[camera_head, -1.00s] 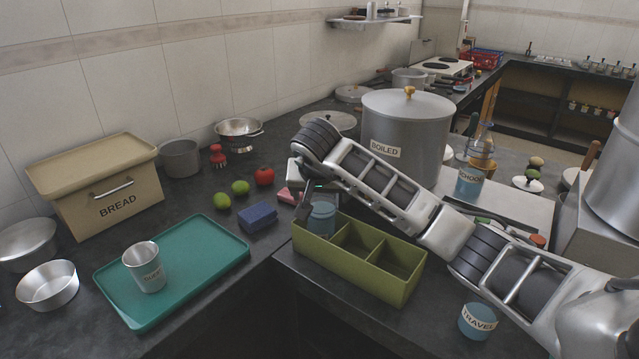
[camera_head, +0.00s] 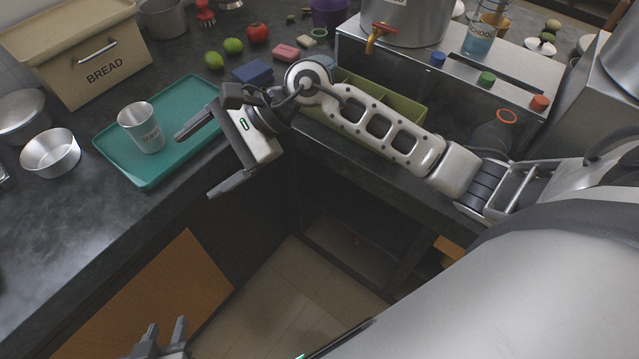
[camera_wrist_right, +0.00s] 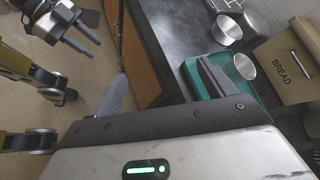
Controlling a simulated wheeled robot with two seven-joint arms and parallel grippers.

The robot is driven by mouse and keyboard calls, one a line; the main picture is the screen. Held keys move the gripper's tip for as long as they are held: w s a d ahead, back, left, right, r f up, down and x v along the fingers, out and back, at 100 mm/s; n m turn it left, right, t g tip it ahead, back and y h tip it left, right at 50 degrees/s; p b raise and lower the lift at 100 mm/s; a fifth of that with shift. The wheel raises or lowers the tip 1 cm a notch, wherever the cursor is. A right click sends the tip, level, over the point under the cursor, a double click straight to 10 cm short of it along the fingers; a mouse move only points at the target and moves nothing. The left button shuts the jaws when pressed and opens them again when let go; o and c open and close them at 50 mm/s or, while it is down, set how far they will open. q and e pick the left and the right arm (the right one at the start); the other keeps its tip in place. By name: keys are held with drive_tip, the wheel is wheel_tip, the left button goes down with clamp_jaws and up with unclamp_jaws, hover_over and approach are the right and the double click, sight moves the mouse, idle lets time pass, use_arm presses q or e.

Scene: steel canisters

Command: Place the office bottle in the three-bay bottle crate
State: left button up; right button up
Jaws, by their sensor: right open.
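The green three-bay crate (camera_head: 402,106) stands on the counter in the head view, partly behind my right arm. A bluish bottle (camera_head: 325,63) shows at its left bay, mostly hidden; I see no label on it. A dark see-through bottle with an orange ring (camera_head: 492,136) stands right of the crate, its lower part behind my arm. No label reading office is visible. My right gripper (camera_head: 195,166) is open and empty by the counter edge, near the teal tray. My left gripper (camera_head: 167,322) is open and empty, low over the floor; it also shows in the wrist view (camera_wrist_right: 94,47).
The teal tray (camera_head: 185,112) holds a steel cup (camera_head: 142,128). A bread box (camera_head: 85,60), steel bowl (camera_head: 50,153), limes, a tomato (camera_head: 257,33) and a blue sponge (camera_head: 253,72) stand around it.

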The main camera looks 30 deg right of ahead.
wheel_tip(320, 180, up, 4)
drive_tip(key=s+a+m+t+y, duration=0.25)
drive_tip(key=m+t+y, duration=0.35)
drive_tip(key=m, duration=0.9)
drive_tip(key=d+f+m+t+h, duration=0.3)
drive_tip(key=d+m+t+h, duration=0.1)
drive_tip(key=m, duration=0.7)
drive_tip(key=d+f+m+t+h, duration=0.2)
drive_tip(key=d+m+t+h, duration=0.25)
drive_tip(key=m, duration=0.55)
drive_tip(key=s+d+f+m+g+h, duration=0.2)
drive_tip(key=s+f+m, duration=0.4)
drive_tip(key=f+m, duration=0.3)
drive_tip(key=s+d+f+m+g+h, duration=0.3)
drive_tip(key=s+f+m, duration=0.3)
drive_tip(key=f+m, duration=0.3)
drive_tip(key=shift+f+m+g+h, duration=0.2)
drive_tip(key=shift+m+g+h, duration=0.55)
drive_tip(key=shift+m+g, duration=0.15)
